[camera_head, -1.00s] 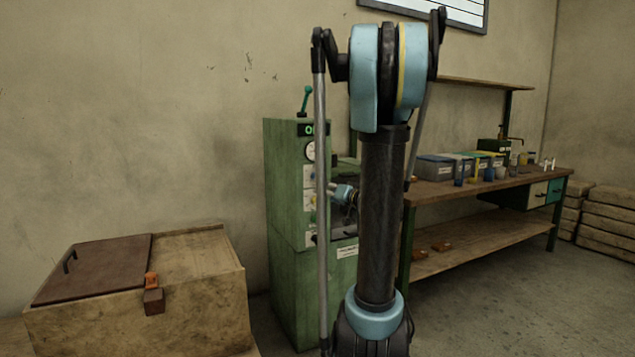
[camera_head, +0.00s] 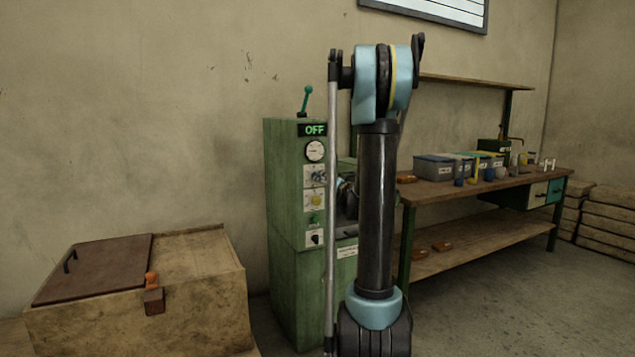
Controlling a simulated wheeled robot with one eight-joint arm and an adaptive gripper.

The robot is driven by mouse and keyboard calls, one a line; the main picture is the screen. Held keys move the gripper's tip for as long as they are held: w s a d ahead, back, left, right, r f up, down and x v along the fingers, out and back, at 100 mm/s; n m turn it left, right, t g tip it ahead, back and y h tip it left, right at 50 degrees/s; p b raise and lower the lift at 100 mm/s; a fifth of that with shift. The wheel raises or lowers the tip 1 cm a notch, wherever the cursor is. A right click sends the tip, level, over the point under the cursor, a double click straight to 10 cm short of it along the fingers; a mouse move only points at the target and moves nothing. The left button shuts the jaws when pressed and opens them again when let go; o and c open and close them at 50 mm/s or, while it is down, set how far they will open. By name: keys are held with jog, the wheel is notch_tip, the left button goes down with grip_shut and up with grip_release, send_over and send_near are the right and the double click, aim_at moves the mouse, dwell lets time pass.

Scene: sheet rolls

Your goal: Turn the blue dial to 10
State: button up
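The green machine (camera_head: 283,200) stands against the back wall, left of my arm. Its front panel shows a small blue dial (camera_head: 317,177) on a white plate, with dark shapes over or beside it. The dial's setting is too small to read. A yellow dial (camera_head: 315,200) sits just below it. A display (camera_head: 313,130) above reads OFF in green. My arm stands upright in front of the machine's right side. Light-blue and dark wrist parts show behind it, close to the panel. My gripper's fingers cannot be made out, nor whether they touch the blue dial.
A round gauge (camera_head: 315,151) sits above the blue dial. A black switch (camera_head: 316,238) is lower on the panel. A green lever (camera_head: 307,98) rises from the machine top. A wooden box (camera_head: 200,290) stands at left. A workbench (camera_head: 440,192) with bins stands at right.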

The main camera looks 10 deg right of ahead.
jog(key=x, duration=0.7)
jog(key=c, duration=1.1)
jog(key=shift+o, duration=0.2)
jog(key=shift+s, duration=0.1)
